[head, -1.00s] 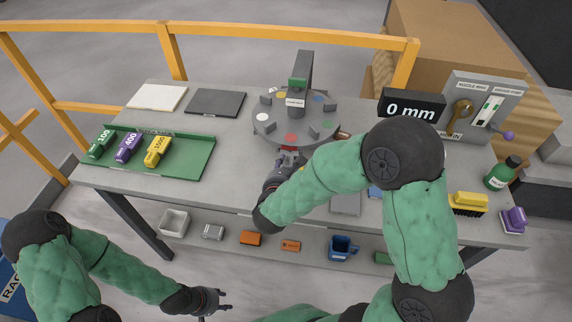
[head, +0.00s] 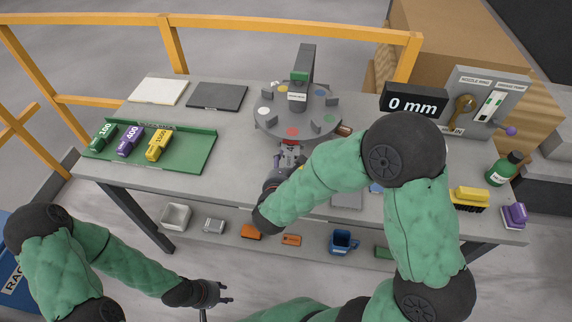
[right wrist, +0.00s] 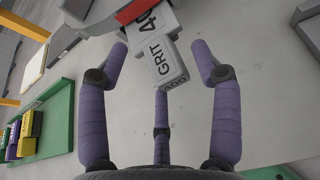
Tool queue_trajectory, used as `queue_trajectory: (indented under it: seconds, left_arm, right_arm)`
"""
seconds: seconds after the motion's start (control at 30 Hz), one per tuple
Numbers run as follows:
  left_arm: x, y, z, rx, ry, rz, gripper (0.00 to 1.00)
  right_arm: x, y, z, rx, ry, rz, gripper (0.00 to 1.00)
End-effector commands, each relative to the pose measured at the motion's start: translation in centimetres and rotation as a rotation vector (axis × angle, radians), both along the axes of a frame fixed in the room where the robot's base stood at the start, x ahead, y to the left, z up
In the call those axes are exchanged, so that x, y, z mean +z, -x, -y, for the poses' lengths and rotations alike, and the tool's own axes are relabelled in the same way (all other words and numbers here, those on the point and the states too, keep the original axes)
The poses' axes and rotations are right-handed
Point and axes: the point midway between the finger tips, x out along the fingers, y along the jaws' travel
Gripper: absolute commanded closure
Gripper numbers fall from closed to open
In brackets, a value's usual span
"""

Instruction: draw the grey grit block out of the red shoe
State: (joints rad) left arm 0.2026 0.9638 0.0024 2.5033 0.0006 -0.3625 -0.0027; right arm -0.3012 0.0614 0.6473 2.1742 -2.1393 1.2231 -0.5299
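The grey grit block (right wrist: 168,62), lettered "GRIT", lies ahead of my right gripper (right wrist: 160,48) in the right wrist view. Its near end sits between the spread purple fingers, with gaps at both sides. Another grey face marked "4" adjoins it, beside the red shoe (right wrist: 136,9) at the top. In the head view the block (head: 289,158) shows small at the front of the round wheel, below the red shoe (head: 290,146). My right gripper (head: 279,178) is close in front, partly hidden by its arm. My left gripper (head: 222,293) is open and empty, low in front of the table.
The round wheel (head: 268,129) carries coloured dots and grey upright tabs. A green tray (head: 190,160) holds green, purple and yellow blocks at left. A lower shelf (head: 215,243) holds bins and small blocks.

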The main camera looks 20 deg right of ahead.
Motion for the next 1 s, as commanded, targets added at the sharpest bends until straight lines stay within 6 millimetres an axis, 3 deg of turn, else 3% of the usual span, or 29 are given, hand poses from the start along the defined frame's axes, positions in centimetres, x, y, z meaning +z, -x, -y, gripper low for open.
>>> queue_trajectory:
  seconds: [0.37,1.0]
  left_arm:
    - [0.0,0.0,0.0,0.0,0.0,0.0,0.6]
    - [0.0,0.0,0.0,0.0,0.0,0.0,0.6]
  right_arm:
    - [0.4,0.3,-0.3,-0.001,-0.001,0.006,0.34]
    - [4.0,7.5,-4.8,0.003,-0.001,0.007,0.34]
